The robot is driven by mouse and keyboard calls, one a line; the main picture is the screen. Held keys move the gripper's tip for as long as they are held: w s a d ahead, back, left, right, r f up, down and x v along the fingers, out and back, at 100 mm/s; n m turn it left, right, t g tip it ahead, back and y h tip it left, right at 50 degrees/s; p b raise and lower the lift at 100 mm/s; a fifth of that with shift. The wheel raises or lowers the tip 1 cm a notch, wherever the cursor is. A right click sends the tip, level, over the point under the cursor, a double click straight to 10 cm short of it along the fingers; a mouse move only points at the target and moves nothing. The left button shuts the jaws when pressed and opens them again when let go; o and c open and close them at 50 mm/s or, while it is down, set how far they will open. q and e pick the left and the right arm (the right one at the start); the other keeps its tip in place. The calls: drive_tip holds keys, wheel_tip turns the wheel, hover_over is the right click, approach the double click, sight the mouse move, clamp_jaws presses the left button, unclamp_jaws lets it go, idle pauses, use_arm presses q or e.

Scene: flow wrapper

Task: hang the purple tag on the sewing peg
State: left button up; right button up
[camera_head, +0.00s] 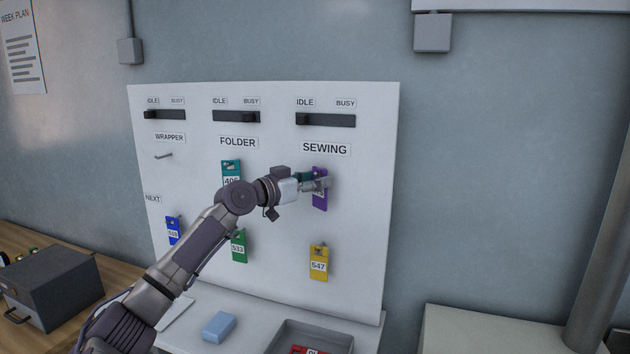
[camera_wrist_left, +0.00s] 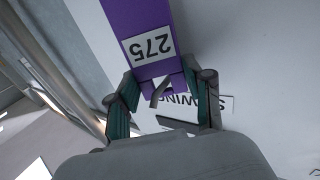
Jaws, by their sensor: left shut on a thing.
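The purple tag (camera_head: 320,202) is upright against the white board, just below the SEWING label (camera_head: 325,149). In the left wrist view the purple tag (camera_wrist_left: 135,15) shows its number 275 upside down. My left gripper (camera_head: 313,184) is shut on the upper end of the tag; its fingers (camera_wrist_left: 165,88) lie on either side. A thin grey piece, which looks like the sewing peg (camera_wrist_left: 160,93), shows at the tag's slotted end. I cannot tell whether it passes through the slot. The peg is hidden in the head view. My right gripper is not in view.
The board (camera_head: 365,220) also holds a teal tag (camera_head: 231,168), a blue tag (camera_head: 173,231), a green tag (camera_head: 239,246) and a yellow tag (camera_head: 318,262). The wrapper peg (camera_head: 163,156) is bare. A grey tray (camera_head: 340,338) and a light blue block (camera_head: 219,327) are below.

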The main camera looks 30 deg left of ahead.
use_arm(q)
drive_tip(key=o, duration=1.3)
drive_tip(key=v, duration=1.2)
